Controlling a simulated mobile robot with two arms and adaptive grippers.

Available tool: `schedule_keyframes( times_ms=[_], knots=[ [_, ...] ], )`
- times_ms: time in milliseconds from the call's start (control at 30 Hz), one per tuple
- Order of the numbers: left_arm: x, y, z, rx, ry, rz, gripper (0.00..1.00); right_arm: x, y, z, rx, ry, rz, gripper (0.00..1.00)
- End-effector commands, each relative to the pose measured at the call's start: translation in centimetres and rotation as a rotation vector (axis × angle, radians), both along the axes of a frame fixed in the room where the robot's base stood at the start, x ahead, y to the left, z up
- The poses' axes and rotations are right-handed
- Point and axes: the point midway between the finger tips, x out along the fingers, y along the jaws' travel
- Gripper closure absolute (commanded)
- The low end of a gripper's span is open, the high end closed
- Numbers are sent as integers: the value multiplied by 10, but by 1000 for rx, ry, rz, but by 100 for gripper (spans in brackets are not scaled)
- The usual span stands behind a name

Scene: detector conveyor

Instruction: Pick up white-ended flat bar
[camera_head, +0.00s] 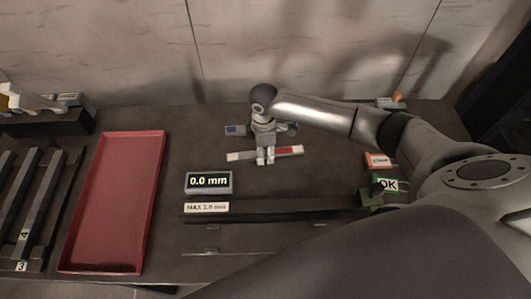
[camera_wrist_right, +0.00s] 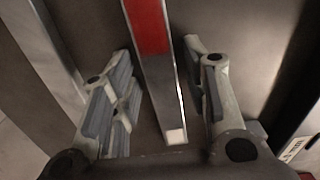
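The white-ended flat bar (camera_head: 240,156) lies on the dark table, grey with a red section and a white left end. In the right wrist view the bar (camera_wrist_right: 160,75) runs between my right gripper's fingers, its red section at the top and its white end near the palm. My right gripper (camera_head: 265,161) points down over the bar and hides part of its middle. Its fingers (camera_wrist_right: 165,100) are open, one on each side of the bar, with a gap to each side. My left gripper is not in view.
A red tray (camera_head: 108,230) is at left, beside dark slotted racks (camera_head: 35,205). A "0.0 mm" display (camera_head: 208,182) and a "MAX" label (camera_head: 206,207) are in front. A green OK sign (camera_head: 388,185) is at right.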

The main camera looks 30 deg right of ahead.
Motion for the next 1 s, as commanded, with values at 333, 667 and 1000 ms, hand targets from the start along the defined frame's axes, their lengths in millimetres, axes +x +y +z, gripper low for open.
schedule_keyframes(
  times_ms=[333, 667, 1000],
  knots=[
    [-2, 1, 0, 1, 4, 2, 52, 0, 0, 0, 0, 0, 0, 100],
    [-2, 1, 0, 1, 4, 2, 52, 2, 0, 2, 1, -5, 0, 100],
    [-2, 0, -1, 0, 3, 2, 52, 2, 0, 16, 1, -6, 0, 100]
  ],
)
